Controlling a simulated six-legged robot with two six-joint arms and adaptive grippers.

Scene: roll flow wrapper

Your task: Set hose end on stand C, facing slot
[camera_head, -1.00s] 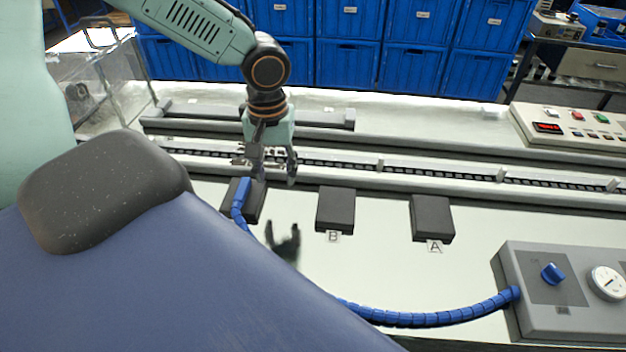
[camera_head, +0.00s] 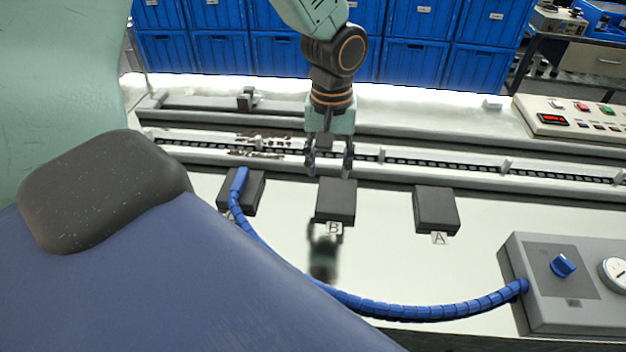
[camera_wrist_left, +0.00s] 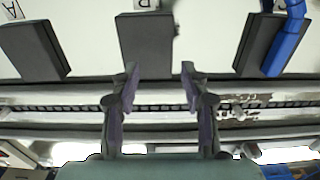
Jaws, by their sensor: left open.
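The blue hose end (camera_head: 239,181) lies on the leftmost dark stand (camera_head: 256,191), slightly slanted and pointing toward the conveyor rail. No letter on that stand is visible; the other stands are marked B (camera_head: 336,198) and A (camera_head: 436,208). In the left wrist view the hose end (camera_wrist_left: 286,52) lies along the right side of its stand (camera_wrist_left: 259,42). My left gripper (camera_head: 330,170) is open and empty, above the far edge of stand B, fingers pointing down. It is apart from the hose, to its right. My right gripper is not in view.
The blue hose (camera_head: 400,311) curves along the front to a grey box with a knob and gauge (camera_head: 562,285). The conveyor rail (camera_head: 440,165) runs behind the stands. A button panel (camera_head: 570,117) stands at right. A dark blurred gripper-shaped shadow or reflection (camera_head: 323,260) shows before stand B.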

